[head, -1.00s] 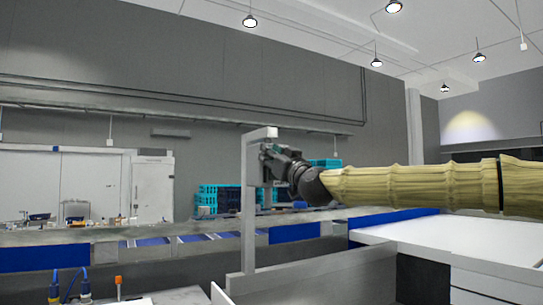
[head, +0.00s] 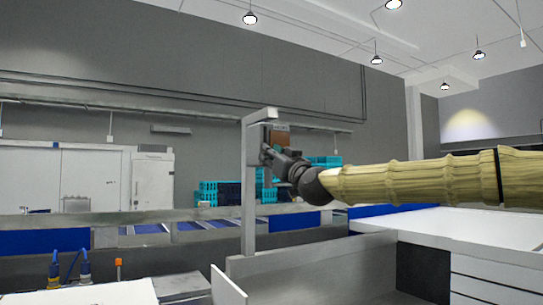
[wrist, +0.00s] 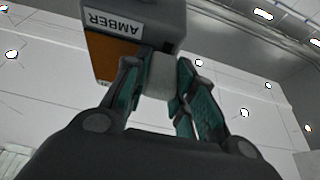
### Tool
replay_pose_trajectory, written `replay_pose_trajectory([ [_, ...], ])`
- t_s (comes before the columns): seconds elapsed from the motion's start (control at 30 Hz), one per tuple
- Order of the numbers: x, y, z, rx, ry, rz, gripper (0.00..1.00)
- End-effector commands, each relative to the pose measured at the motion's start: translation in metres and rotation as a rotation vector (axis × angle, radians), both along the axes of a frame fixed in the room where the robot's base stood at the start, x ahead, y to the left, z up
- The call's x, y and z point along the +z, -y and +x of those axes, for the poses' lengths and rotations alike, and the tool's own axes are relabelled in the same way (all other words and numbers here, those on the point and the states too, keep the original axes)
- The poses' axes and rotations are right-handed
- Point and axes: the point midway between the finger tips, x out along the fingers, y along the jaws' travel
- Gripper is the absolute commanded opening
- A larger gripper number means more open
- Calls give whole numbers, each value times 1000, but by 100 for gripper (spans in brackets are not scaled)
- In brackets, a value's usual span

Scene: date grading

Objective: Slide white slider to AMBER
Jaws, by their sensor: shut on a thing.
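The white slider (wrist: 159,76) is a pale block between the fingertips of my gripper (wrist: 160,82) in the wrist view, and the fingers are shut on it. Just above it is a dark grey housing (wrist: 155,22) with a white AMBER label (wrist: 112,22) and an orange-brown panel (wrist: 112,60). The slider sits close under the housing's lower edge. In the head view my gripper (head: 272,158) is beside the upright of a grey post (head: 250,190). A brown panel (head: 278,135) shows above the gripper. The slider itself is not distinguishable there.
Teal crates (head: 220,193) stand behind the post. A white-topped counter (head: 440,225) lies at right, under my arm. A low grey partition (head: 310,265) is in front. Blue and orange connectors (head: 84,268) stand at lower left.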

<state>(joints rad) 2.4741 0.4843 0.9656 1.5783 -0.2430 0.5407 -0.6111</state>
Motion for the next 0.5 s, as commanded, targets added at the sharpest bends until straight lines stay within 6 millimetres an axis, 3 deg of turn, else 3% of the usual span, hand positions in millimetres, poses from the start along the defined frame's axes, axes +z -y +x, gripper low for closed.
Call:
replay_pose_trajectory([
  [0.07, -7, -1, 1, 2, -8, -4, 0],
  [0.1, -7, -1, 1, 2, -9, -5, 33],
  [0.2, -6, -1, 1, 2, -8, -4, 48],
  [0.5, -4, -1, 0, 2, -5, -3, 48],
])
